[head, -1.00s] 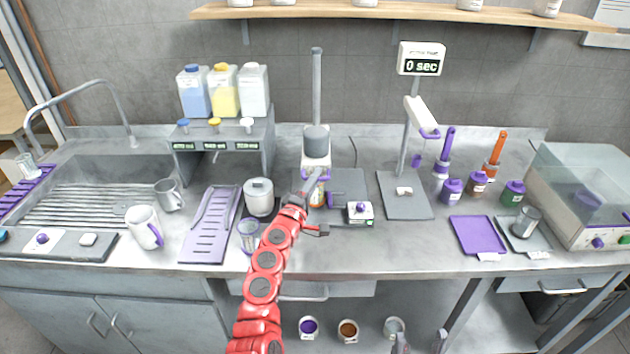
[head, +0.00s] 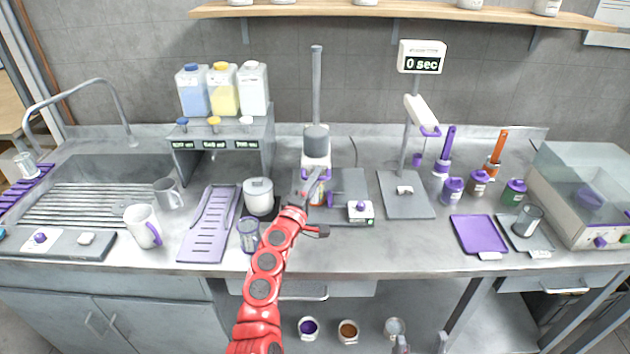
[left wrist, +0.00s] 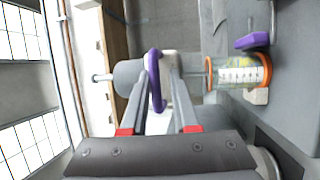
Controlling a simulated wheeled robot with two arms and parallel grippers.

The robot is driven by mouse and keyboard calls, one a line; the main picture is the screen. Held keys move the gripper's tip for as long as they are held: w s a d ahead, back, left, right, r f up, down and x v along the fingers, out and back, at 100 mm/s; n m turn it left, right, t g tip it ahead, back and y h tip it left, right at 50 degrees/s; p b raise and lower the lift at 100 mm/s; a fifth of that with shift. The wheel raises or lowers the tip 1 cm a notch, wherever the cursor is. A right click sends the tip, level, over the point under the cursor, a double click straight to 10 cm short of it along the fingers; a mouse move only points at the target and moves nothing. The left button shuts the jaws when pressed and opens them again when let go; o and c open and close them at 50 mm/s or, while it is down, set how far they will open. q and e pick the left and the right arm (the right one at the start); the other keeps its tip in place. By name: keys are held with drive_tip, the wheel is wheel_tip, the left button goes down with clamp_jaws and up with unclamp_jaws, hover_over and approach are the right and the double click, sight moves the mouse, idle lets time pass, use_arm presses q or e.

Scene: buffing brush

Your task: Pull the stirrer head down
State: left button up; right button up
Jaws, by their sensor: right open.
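The stirrer stands at the back middle of the counter in the head view, its grey-and-white head (head: 316,140) high on a vertical post (head: 317,80). A purple loop handle (left wrist: 156,78) on the head shows between my left fingertips in the left wrist view. My left gripper (head: 316,180) appears shut on this handle, with a narrow gap beside it. A beaker with an orange rim (left wrist: 238,72) is under the head, partly hidden by my gripper in the head view. My right gripper (head: 420,345) is open and empty at the bottom edge, only its tips showing.
A white pot (head: 258,194) and a clear purple-rimmed cup (head: 248,235) stand close left of my left arm. A small control box (head: 361,211) sits right of the stirrer. A lamp-like stand (head: 405,203) is further right. The counter's front middle is mostly clear.

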use_arm(q)
drive_tip(key=b+v, duration=0.2)
drive_tip(key=v, duration=1.5)
drive_tip(key=shift+s, duration=0.25)
idle(1.3)
